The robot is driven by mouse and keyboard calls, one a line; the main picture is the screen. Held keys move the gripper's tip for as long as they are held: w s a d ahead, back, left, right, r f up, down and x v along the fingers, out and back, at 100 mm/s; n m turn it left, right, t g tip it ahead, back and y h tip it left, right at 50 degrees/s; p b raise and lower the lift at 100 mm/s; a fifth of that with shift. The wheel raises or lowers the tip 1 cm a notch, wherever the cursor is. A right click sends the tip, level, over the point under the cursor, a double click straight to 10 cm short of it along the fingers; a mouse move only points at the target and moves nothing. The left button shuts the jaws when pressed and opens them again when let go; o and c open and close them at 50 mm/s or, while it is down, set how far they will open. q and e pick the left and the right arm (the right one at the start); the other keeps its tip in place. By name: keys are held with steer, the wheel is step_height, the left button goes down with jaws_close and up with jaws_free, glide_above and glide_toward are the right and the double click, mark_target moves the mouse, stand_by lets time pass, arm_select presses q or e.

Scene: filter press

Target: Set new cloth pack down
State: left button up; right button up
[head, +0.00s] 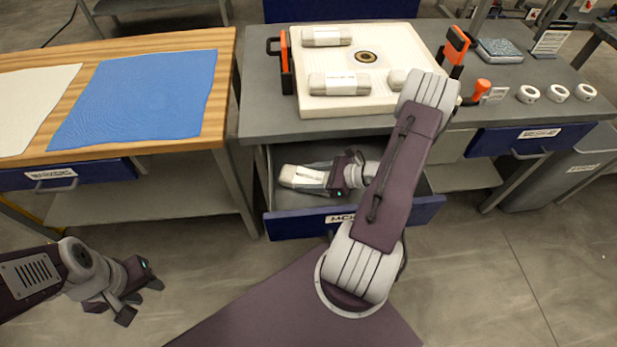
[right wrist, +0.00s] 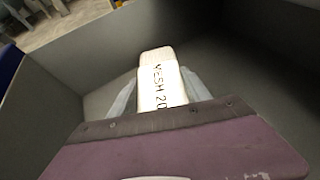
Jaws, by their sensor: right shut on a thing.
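The cloth pack (head: 297,176) is a cream roll with a pale label band, inside the open blue-fronted drawer (head: 300,224) of the grey bench. My right gripper (head: 325,181) reaches down into the drawer and is shut on this pack. In the right wrist view the pack (right wrist: 157,72) sits between the two fingers, and its label begins "MESH 20". Grey drawer walls surround it; I cannot tell whether it touches the drawer floor. My left gripper (head: 138,301) hangs open and empty over the floor at the lower left.
A cream filter plate (head: 375,55) lies on the grey bench above the drawer, with two similar packs (head: 340,84) and a partly hidden pale item on it. Orange-handled clamps (head: 456,45) stand beside it. A blue cloth (head: 140,95) lies on the wooden table at left.

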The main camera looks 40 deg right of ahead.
steer(key=o, duration=1.5)
steer(key=shift+f, duration=0.15)
steer(key=shift+c, duration=0.2)
steer(key=shift+r, duration=0.25)
steer(key=shift+s+d+r+p, duration=0.15)
steer(key=shift+s+d+p, duration=0.05)
steer(key=shift+p, duration=0.1)
steer(key=p+v, duration=0.2)
steer(key=v, duration=0.8)
steer(key=shift+s+d+r+p, duration=0.2)
steer(key=shift+s+d+p, duration=0.15)
steer(key=shift+s, duration=0.2)
